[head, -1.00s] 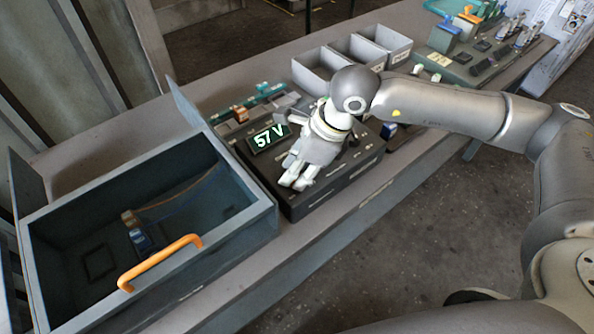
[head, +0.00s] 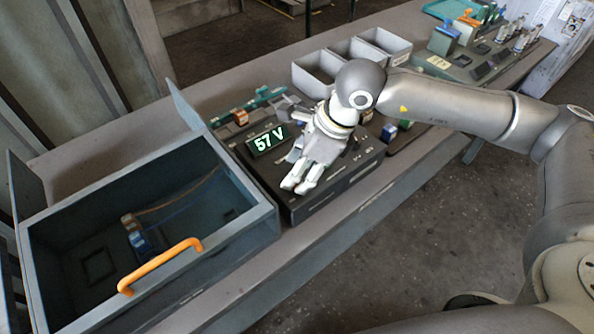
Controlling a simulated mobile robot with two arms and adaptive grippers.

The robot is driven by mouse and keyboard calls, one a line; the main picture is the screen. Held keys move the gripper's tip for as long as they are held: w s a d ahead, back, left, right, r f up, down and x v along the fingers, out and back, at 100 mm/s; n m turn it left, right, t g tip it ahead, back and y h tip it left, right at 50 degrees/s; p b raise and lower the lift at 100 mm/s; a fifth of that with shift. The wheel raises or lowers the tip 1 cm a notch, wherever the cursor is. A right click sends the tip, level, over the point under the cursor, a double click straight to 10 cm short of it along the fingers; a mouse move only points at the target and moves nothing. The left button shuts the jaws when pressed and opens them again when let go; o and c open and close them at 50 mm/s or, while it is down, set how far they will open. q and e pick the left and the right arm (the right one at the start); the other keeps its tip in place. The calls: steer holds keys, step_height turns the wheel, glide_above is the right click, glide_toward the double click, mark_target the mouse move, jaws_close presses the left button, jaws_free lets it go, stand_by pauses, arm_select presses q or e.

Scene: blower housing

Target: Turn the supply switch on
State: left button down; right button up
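The supply unit (head: 342,193) is a dark box on the bench with a lit green display (head: 267,139) reading 57 V. My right gripper (head: 296,185) is over the front part of the unit, pointing down and toward the lower left. Its two pale fingertips are close together, and I see nothing held between them. The gripper and wrist cover part of the unit's top, and I cannot make out the switch. Whether the fingertips touch the unit is unclear. My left gripper is not in view.
An open grey box with an orange handle (head: 160,264) stands left of the unit, with a small blue and brown part (head: 136,236) inside. Grey bins (head: 385,44) stand behind. A fixture board (head: 478,62) with several parts is at the back right.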

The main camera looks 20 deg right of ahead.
steer(key=v, duration=1)
steer(key=shift+r, duration=0.2)
